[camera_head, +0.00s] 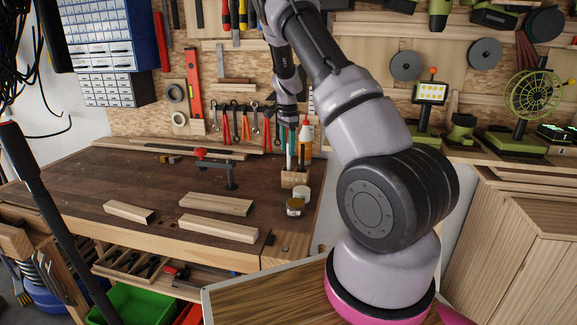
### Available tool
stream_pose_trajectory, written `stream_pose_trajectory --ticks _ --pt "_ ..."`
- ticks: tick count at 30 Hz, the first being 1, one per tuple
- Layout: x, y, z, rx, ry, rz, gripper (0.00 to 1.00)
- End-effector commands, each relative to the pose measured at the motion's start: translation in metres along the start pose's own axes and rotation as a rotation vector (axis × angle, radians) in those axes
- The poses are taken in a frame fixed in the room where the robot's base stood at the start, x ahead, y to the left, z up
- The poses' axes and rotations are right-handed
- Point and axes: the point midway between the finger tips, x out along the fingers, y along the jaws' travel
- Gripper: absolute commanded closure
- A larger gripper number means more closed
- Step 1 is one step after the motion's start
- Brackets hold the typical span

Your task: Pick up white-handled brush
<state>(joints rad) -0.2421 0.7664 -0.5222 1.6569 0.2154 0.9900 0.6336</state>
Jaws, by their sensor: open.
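A small wooden holder block (295,180) stands near the back right of the workbench, with several upright tools in it. A slim teal tool (290,143) and an orange-and-white item (306,135) rise above it. I cannot tell for sure which of these is the white-handled brush; it is small or partly hidden. My gripper (288,124) hangs downward just above the tools in the holder. Its fingers are small and dark here; it is open, and I see nothing held in it. I cannot tell whether it touches a tool.
A small jar (295,207) and a pale roll (301,194) stand just in front of the holder. Loose wooden blocks (217,204) and a red-handled clamp (215,168) lie on the workbench (90,190) to the left. A pegboard with tools stands behind.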

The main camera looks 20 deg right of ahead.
Motion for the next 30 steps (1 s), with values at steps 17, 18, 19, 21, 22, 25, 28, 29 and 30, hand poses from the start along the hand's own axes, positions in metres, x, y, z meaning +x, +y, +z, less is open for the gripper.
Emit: stream_pose_trajectory --ticks 17,18,19,21,22,25,28,29,30 --pt "0.048 0.005 -0.001 0.000 -0.001 0.001 0.46" --pt "0.048 0.005 -0.001 -0.001 -0.001 0.001 0.46" --pt "0.048 0.005 -0.001 -0.001 -0.001 0.000 0.57" --pt "0.048 0.005 -0.001 -0.001 -0.001 0.001 0.84" --pt "0.048 0.005 -0.001 -0.001 -0.001 0.000 0.95" --pt "0.048 0.005 -0.001 -0.001 -0.001 0.001 1.00" --pt "0.048 0.005 -0.001 -0.001 -0.001 0.000 1.00" --pt "0.048 0.005 -0.001 -0.001 -0.001 0.000 1.00" --pt "0.048 0.005 -0.001 -0.001 -0.001 0.000 1.00"
